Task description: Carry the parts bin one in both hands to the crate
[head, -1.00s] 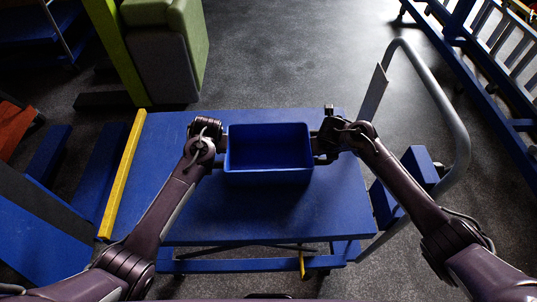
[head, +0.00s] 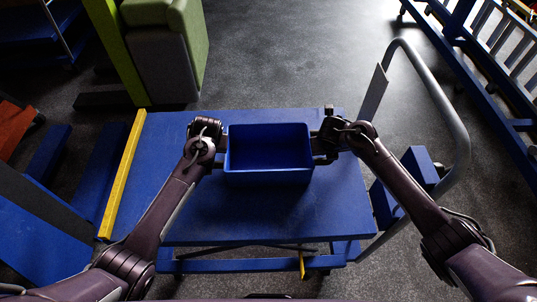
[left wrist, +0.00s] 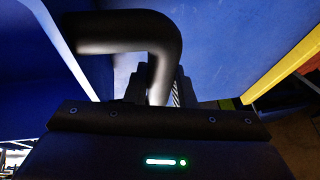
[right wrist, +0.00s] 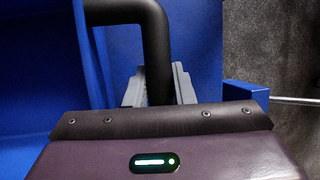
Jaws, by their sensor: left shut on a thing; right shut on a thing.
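The parts bin (head: 268,176) is a blue, open-topped, empty box at the middle of the head view, upright over the blue trolley deck. My left gripper (head: 220,150) is at its left end and my right gripper (head: 321,148) at its right end. In the left wrist view, the left jaws (left wrist: 160,92) are shut on a dark bent handle (left wrist: 125,32) of the bin. In the right wrist view, the right jaws (right wrist: 159,90) are shut on the matching handle (right wrist: 125,12). I cannot tell whether the bin touches the deck. No crate can be made out for certain.
The blue trolley deck (head: 250,222) has a yellow strip (head: 122,175) on its left edge and a grey tubular push handle (head: 440,95) on its right. A green and grey padded block (head: 165,60) stands behind at left. Open grey floor (head: 290,60) lies beyond the deck.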

